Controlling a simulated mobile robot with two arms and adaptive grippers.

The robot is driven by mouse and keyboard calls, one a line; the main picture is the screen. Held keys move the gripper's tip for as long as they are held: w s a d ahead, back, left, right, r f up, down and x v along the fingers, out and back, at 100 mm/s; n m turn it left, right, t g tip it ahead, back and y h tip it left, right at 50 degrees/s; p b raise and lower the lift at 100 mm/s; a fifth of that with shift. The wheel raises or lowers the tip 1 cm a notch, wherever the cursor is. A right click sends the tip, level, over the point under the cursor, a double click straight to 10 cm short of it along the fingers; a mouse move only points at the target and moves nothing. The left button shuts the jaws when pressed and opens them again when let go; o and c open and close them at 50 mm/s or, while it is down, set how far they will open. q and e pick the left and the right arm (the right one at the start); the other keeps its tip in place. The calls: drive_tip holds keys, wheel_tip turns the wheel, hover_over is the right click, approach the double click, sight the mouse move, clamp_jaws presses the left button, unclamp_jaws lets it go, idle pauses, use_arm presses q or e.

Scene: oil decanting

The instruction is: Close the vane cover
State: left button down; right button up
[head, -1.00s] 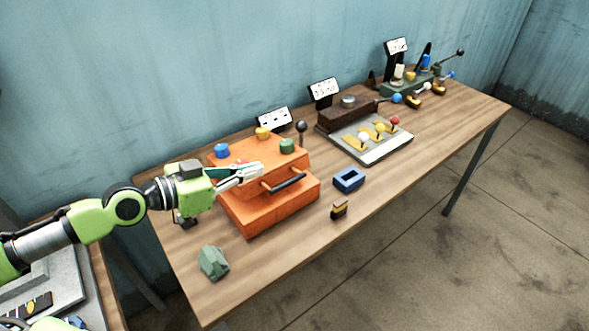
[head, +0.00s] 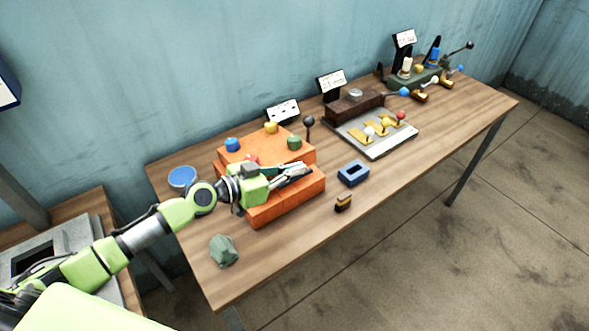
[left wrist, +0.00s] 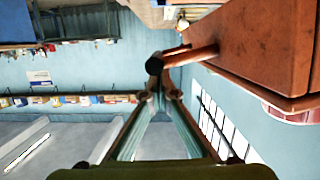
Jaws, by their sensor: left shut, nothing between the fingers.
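An orange box (head: 287,208) with an orange upper part (head: 262,147) stands on the table in the head view. I cannot tell which part is the vane cover or whether it is open. My left gripper (head: 308,172) is shut and empty, in front of the box, and hides its front handle. In the left wrist view, the orange body (left wrist: 265,42) fills the upper right. An orange rod with a black end (left wrist: 154,66) sticks out of it, just beyond my fingertips (left wrist: 160,95); contact cannot be told. My right gripper is out of view.
Blue (head: 232,145), yellow (head: 271,127) and green (head: 294,142) knobs top the box, beside a black ball lever (head: 309,121). A blue block (head: 353,173), a small black-yellow block (head: 343,203) and a green rock (head: 224,251) lie nearby. The table front right is clear.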

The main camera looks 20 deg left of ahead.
use_arm(q)
drive_tip(key=shift+f, duration=0.25)
wheel_tip(320, 180, down, 7)
drive_tip(key=s+d+m+b, duration=0.1)
drive_tip(key=b, duration=0.5)
drive_tip(key=shift+s+d+b, duration=0.3)
drive_tip(key=shift+d, duration=0.05)
